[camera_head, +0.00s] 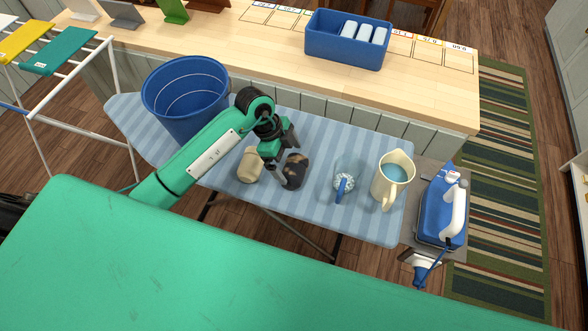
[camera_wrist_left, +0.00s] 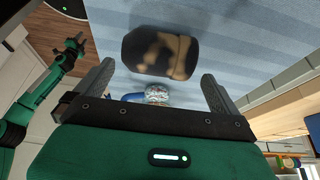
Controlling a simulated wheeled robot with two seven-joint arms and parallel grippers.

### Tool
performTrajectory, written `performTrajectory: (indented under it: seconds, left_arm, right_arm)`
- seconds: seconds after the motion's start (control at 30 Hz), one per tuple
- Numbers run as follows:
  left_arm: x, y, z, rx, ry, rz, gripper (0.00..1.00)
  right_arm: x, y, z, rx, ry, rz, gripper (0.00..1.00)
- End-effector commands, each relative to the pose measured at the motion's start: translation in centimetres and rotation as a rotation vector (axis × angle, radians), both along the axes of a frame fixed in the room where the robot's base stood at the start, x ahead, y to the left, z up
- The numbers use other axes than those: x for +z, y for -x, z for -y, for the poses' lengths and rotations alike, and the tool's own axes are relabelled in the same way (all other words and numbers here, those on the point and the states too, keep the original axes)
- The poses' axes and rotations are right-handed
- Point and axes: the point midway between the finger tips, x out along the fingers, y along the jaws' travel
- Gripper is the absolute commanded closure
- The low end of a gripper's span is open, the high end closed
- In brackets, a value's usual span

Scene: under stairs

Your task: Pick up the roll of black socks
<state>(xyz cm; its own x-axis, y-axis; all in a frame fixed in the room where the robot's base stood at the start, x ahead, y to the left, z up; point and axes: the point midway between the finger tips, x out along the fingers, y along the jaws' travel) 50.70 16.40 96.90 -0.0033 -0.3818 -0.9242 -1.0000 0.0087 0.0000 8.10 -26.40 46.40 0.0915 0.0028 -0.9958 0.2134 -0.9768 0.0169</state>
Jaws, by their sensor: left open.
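The roll of black socks (camera_head: 296,171) lies on the blue striped ironing board, dark with tan patches. In the left wrist view the roll (camera_wrist_left: 160,53) lies just beyond the fingertips, roughly centred between them. My left gripper (camera_head: 281,160) is open and empty, pointing down at the roll's left side in the head view. Its two fingers (camera_wrist_left: 157,73) stand wide apart in the wrist view. Whether a finger touches the roll I cannot tell. A green arm with a small dark gripper (camera_wrist_left: 77,42), apparently my right, shows at the wrist view's left edge.
A beige roll (camera_head: 250,165) lies close left of the black one. A patterned item with a blue handle (camera_head: 343,185), a cream jug (camera_head: 393,177) and a blue iron (camera_head: 441,212) stand to the right. A blue bucket (camera_head: 186,98) stands at the board's left end.

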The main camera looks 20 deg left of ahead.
Motion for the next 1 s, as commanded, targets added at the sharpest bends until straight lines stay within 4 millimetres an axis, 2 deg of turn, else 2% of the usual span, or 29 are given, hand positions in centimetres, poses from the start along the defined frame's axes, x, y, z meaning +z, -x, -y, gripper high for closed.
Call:
performTrajectory:
  seconds: [0.23,0.4,0.67,0.83,1.0]
  left_arm:
    - [-2.4,0.4,1.1,0.0,0.001,-0.005,0.0]
    - [-4.4,0.3,1.8,-0.001,0.001,-0.003,0.0]
    - [-4.8,0.3,1.8,-0.001,0.0,0.0,0.0]
    - [-4.7,0.3,1.8,-0.001,0.0,0.0,0.31]
    - [-4.7,0.3,1.8,-0.001,0.0,0.0,0.32]
  right_arm:
    - [2.3,0.0,-0.3,-0.001,-0.003,0.0,0.64]
    - [2.6,0.0,-0.3,-0.002,-0.003,0.0,0.64]
    - [2.6,0.0,-0.3,-0.002,-0.003,0.0,0.64]
    - [2.6,0.0,-0.2,-0.001,-0.002,0.001,0.64]
    - [2.6,0.0,0.0,-0.001,0.0,0.0,0.64]
